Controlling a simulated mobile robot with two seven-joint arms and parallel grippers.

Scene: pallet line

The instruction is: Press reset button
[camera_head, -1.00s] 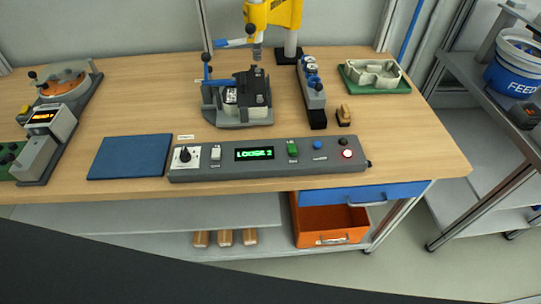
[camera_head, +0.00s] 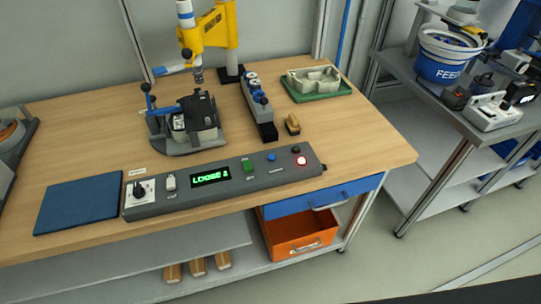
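A long grey control panel (camera_head: 238,189) lies along the front edge of the wooden table. It has a rotary knob (camera_head: 138,189) at the left, a white switch (camera_head: 169,182), a green display (camera_head: 210,177) with lit text, a green switch (camera_head: 248,166), a blue button (camera_head: 271,157), a black button (camera_head: 295,149) and a lit red-and-white button (camera_head: 301,161) at the right end. The button labels are too small to read. Neither of my grippers is in view.
A blue mat (camera_head: 80,205) lies left of the panel. Behind the panel stand a clamp fixture (camera_head: 187,125), a yellow press (camera_head: 212,32), a grey block with knobs (camera_head: 259,108) and a green tray (camera_head: 318,92). An orange bin (camera_head: 298,240) sits below the table. A shelf (camera_head: 440,92) with a blue feeder bucket (camera_head: 446,60) stands right.

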